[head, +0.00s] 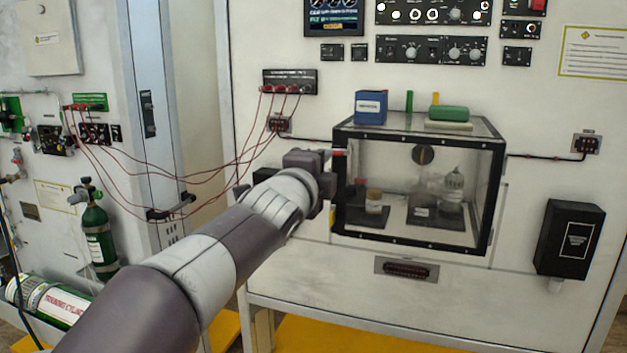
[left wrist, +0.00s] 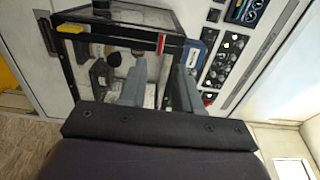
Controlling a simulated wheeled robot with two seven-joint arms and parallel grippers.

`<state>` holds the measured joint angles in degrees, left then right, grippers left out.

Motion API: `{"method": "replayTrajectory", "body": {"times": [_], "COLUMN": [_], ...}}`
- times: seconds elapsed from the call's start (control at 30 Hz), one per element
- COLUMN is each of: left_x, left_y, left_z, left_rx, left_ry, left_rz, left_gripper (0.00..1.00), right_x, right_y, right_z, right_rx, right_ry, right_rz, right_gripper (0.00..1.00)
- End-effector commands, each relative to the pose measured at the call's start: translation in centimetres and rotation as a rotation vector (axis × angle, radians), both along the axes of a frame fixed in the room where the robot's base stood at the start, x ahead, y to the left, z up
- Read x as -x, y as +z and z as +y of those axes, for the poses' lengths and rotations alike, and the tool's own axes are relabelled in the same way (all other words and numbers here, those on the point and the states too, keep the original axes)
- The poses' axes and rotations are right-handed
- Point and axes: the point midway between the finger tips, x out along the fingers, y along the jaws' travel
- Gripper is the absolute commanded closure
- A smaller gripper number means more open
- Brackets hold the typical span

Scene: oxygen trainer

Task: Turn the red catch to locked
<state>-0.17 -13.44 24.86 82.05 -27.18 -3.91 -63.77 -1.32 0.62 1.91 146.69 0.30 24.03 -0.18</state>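The red catch (head: 338,153) is a small red bar at the upper left front edge of the clear, black-framed chamber (head: 420,244). In the left wrist view the red catch (left wrist: 161,43) shows just beyond and between my fingertips, beside a red and white strip. My left gripper (head: 330,180) is at the chamber's left front edge, partly hidden by its own wrist. In the left wrist view my left gripper (left wrist: 158,72) has its two grey fingers apart, with nothing seen between them. I cannot tell whether a finger touches the catch. My right gripper is not in view.
A blue box (head: 370,107) and a green block (head: 449,113) sit on the chamber top. A yellow part (head: 333,188) is lower on its left edge. A black box (head: 569,238) is on the wall at right.

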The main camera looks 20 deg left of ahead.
Motion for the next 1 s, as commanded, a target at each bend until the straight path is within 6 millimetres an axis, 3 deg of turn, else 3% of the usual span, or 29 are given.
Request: {"method": "replayTrajectory", "body": {"times": [0.1, 0.3, 0.73, 0.83, 0.87, 0.93, 0.97, 1.0], "left_x": [3.1, 5.1, 5.3, 5.3, 5.3, 5.7, 6.0, 6.7], "left_y": [-0.1, -0.1, 0.0, -0.5, -2.0, -7.3, -10.2, -14.2], "left_z": [0.1, 0.2, 0.2, 0.5, 0.8, 1.4, 1.6, 1.8], "left_rx": [0.0, 0.0, 0.003, 0.116, 0.209, 0.448, 0.548, 0.682], "left_ry": [0.001, 0.001, 0.0, 0.014, 0.035, 0.109, 0.152, 0.224], "left_rz": [-0.001, 0.001, 0.0, 0.027, 0.072, 0.219, 0.292, 0.393], "left_gripper": [0.67, 0.67, 0.67, 0.67, 0.67, 0.67, 0.67, 0.67], "right_x": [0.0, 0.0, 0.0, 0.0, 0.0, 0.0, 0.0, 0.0], "right_y": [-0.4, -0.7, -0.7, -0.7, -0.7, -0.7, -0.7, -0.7], "right_z": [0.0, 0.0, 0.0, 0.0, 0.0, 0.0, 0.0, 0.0], "right_rx": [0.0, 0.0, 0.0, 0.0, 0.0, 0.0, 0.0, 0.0], "right_ry": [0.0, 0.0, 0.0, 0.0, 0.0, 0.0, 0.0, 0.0], "right_rz": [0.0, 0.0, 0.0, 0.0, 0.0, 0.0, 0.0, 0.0], "right_gripper": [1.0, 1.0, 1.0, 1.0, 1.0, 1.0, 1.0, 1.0]}}
